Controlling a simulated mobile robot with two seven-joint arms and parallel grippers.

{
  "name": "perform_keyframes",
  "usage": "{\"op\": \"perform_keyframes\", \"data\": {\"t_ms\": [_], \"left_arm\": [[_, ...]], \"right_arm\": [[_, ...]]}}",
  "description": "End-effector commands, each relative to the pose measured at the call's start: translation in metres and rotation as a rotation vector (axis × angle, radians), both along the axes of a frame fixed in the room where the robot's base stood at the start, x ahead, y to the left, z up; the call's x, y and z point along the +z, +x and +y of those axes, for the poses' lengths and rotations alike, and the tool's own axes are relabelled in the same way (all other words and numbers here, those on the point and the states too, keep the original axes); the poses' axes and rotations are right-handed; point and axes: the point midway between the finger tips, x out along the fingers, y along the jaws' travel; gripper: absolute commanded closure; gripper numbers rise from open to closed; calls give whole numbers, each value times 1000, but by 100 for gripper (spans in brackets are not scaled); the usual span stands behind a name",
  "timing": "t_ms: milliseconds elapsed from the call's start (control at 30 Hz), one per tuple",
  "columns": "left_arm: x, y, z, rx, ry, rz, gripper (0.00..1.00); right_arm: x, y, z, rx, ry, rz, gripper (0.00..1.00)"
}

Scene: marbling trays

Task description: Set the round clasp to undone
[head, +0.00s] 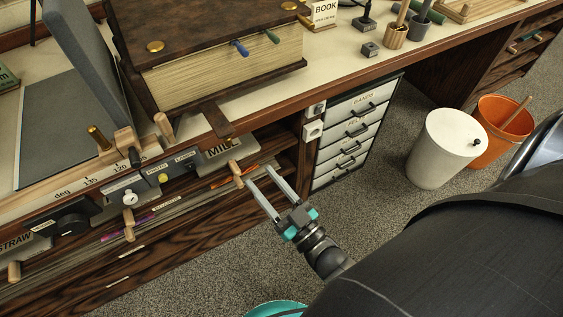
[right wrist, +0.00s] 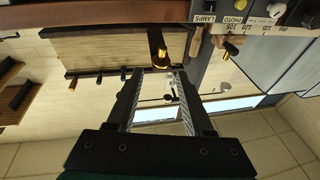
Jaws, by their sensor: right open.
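A thick brown book (head: 220,72) with brass studs on its cover lies on the bench. A dark strap (head: 216,118) hangs from it over the bench edge. In the right wrist view a dark strap (right wrist: 154,40) bears a rounded brass piece (right wrist: 162,56), which may be the round clasp; I cannot tell whether it is fastened. My right gripper (head: 259,178) is open and empty, in front of the shelf below the bench. In the right wrist view its fingertips (right wrist: 162,73) frame the brass piece without visible contact. My left gripper is not in view.
A wooden peg handle (head: 236,173) is close to the right fingertips. A panel with knobs (head: 160,178) lines the bench front at left. A drawer unit (head: 350,130), a white bin (head: 440,148) and an orange bucket (head: 500,130) stand to the right.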

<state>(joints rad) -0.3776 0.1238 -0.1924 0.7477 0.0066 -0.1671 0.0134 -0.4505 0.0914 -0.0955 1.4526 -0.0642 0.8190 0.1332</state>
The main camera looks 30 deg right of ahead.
Motion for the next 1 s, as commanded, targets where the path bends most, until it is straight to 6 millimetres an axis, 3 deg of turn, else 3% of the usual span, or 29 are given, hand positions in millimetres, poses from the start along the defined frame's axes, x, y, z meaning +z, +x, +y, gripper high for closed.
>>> {"op": "perform_keyframes", "data": {"t_ms": [100, 333, 1000], "left_arm": [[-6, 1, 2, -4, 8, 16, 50], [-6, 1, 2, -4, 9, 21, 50], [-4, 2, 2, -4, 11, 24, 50]], "right_arm": [[-11, -24, -5, -1, 1, 3, 48], [-16, -49, -11, -1, 3, 0, 48], [-14, -52, -12, -1, 3, -3, 48]]}}
